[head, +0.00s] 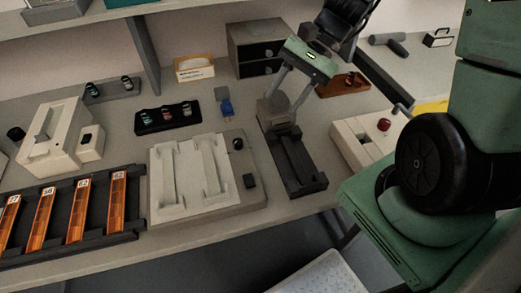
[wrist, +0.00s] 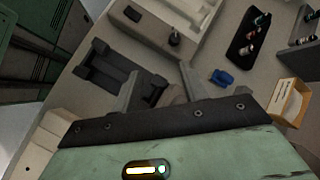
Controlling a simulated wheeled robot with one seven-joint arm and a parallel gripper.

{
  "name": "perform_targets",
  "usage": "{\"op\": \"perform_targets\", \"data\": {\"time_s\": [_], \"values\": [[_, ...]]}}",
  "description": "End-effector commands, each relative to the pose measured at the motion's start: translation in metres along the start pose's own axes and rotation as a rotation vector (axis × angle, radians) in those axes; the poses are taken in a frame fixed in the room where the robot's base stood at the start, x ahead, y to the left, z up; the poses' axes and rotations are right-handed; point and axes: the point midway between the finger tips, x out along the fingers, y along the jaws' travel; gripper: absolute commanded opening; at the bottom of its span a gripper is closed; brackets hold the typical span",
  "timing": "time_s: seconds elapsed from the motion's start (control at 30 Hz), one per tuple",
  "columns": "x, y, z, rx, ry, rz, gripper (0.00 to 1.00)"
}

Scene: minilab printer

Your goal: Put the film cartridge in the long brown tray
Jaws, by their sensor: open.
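My gripper (head: 283,101) is open, pointing down over the back end of a dark long holder (head: 302,170). A grey-brown block (head: 272,113) shows at that end, by the fingertips; I cannot tell if they touch it. In the wrist view my two fingers (wrist: 158,72) stand apart, with the dark holder (wrist: 103,72) beyond the left one. Small dark canisters, possibly film cartridges, stand in a black tray (head: 170,127) and a grey rack (head: 112,96); which one the task means is unclear.
A white two-channel plate (head: 190,180) lies left of the dark holder, and a blue item (head: 226,107) is behind it. A dark drawer box (head: 252,45) and a tissue box (head: 194,70) stand at the back. A beige box with a red button (head: 384,125) is to the right.

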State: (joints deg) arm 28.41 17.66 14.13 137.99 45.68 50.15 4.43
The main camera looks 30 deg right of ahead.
Motion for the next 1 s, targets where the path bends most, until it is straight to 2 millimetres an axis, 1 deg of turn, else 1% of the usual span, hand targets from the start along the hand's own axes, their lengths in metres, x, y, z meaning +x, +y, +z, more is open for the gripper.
{"op": "perform_targets", "data": {"time_s": [0.03,0.1,0.17,0.2,0.27,0.3,0.4,0.5,0.6,0.7,1.0], "values": [[0.013,-0.001,0.025,-0.146,0.014,0.094,0.44],[0.027,0.003,0.052,-0.338,0.036,0.211,0.44],[0.037,0.008,0.074,-0.509,0.056,0.304,0.44],[0.043,0.012,0.087,-0.622,0.068,0.361,0.44],[0.05,0.018,0.106,-0.797,0.089,0.442,0.44],[0.054,0.021,0.117,-0.911,0.103,0.49,0.44],[0.062,0.029,0.142,-1.176,0.133,0.588,0.44],[0.066,0.035,0.161,-1.382,0.157,0.651,0.44],[0.068,0.039,0.172,-1.517,0.173,0.687,0.44],[0.07,0.04,0.178,-1.583,0.181,0.703,0.44],[0.07,0.04,0.178,-1.594,0.182,0.706,0.44]]}}
